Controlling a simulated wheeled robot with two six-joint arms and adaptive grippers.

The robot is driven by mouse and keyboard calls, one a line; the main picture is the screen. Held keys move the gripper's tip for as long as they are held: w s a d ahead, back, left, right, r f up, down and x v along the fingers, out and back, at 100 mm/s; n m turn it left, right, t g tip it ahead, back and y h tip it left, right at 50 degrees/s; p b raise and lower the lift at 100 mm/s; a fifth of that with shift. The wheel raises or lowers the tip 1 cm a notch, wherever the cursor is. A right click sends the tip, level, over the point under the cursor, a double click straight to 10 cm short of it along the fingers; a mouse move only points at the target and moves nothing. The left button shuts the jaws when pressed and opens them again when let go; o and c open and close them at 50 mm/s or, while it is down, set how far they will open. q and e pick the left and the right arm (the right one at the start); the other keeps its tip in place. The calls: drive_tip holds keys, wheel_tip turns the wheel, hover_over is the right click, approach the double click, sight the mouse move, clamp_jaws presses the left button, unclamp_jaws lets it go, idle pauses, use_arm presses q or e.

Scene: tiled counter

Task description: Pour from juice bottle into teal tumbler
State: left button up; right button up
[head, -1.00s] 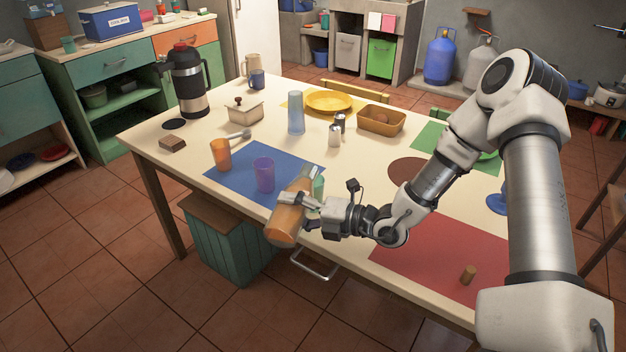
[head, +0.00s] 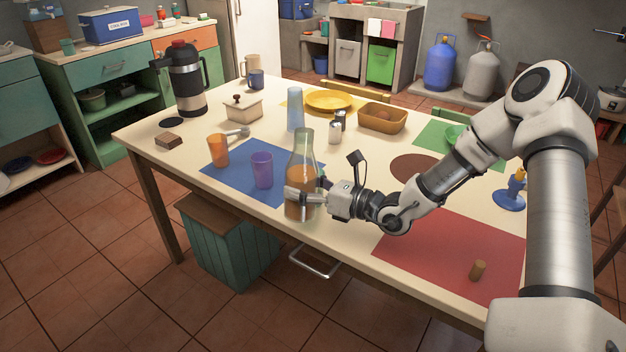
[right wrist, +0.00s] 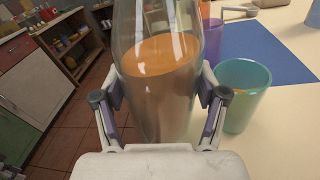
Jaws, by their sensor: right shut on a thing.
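The juice bottle (head: 301,175) is clear glass with orange juice in its lower part. It stands nearly upright in my right gripper (head: 305,196), at the table's front edge. In the right wrist view the gripper (right wrist: 160,105) is shut around the bottle (right wrist: 162,62), one finger on each side. The juice surface shows there below the clear upper part. The teal tumbler (right wrist: 243,95) stands upright on the table, just right of the gripper in that view. I cannot tell how much is in it. In the head view it is mostly hidden behind the bottle and gripper. My left gripper is not in view.
A purple tumbler (head: 262,170) and an orange tumbler (head: 218,150) stand on the blue mat (head: 237,186). A tall blue glass (head: 295,108), shakers (head: 335,133) and a brown basket (head: 383,117) stand farther back. The red mat (head: 450,249) holds only a cork (head: 478,270).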

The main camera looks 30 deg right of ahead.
sight(308, 185)
use_arm(q)
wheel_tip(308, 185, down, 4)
drive_tip(key=b, duration=0.3)
use_arm(e)
drive_tip(key=f, duration=0.1)
drive_tip(key=f+n, duration=0.1)
drive_tip(key=a+f+n, duration=0.1)
drive_tip(key=shift+s+a+f+t, duration=0.1)
drive_tip(key=shift+s+f+t, duration=0.05)
drive_tip(key=shift+s+t, duration=0.2)
drive_tip(key=shift+s+a+r+n, duration=0.1)
drive_tip(key=shift+r+n, duration=0.1)
drive_tip(key=shift+n, duration=0.1)
drive_tip(key=shift+r, duration=0.15)
wheel_tip(308, 185, up, 5)
drive_tip(key=p, duration=0.5)
drive_tip(key=shift+r, duration=0.15)
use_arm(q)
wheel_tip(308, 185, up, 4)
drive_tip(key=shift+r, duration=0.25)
